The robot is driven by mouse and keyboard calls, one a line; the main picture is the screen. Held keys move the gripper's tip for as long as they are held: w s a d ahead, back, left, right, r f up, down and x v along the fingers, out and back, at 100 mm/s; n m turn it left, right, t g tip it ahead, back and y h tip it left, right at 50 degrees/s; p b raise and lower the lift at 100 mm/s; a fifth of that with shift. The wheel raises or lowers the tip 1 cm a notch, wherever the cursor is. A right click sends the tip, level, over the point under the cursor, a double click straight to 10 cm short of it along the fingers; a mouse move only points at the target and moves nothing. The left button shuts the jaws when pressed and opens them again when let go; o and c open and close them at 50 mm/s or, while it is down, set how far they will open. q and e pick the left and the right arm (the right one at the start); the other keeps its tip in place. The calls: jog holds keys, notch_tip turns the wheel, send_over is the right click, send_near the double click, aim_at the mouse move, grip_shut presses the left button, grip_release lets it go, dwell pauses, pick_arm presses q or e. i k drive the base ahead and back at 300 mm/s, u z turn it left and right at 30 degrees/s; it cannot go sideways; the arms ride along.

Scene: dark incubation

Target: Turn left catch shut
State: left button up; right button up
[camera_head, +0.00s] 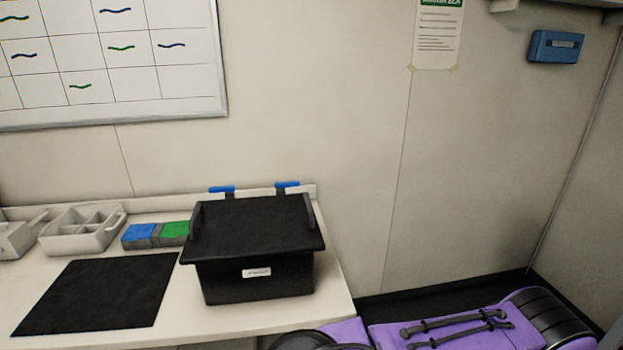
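A black box (258,282) with a white label stands on the bench, with its flat dark lid (255,222) down on top. Two blue-topped levers on dark stems rise behind the lid: a left one (222,189) and a right one (287,184). They look like catches, but their lower parts are hidden by the lid, so I cannot tell their state. Dark curved bars stand at the lid's left and right edges. Neither of my grippers shows in the view; only purple and black parts of my own body appear at the lower right.
The white bench (230,322) carries a black mat (97,292) left of the box. Behind the mat are blue (139,233) and green (174,231) blocks and a grey divided caddy (82,230). The wall is close behind the bench.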

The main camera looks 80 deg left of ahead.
aim_at(222, 190)
jog(key=k, duration=2.05)
jog(key=u, duration=0.65)
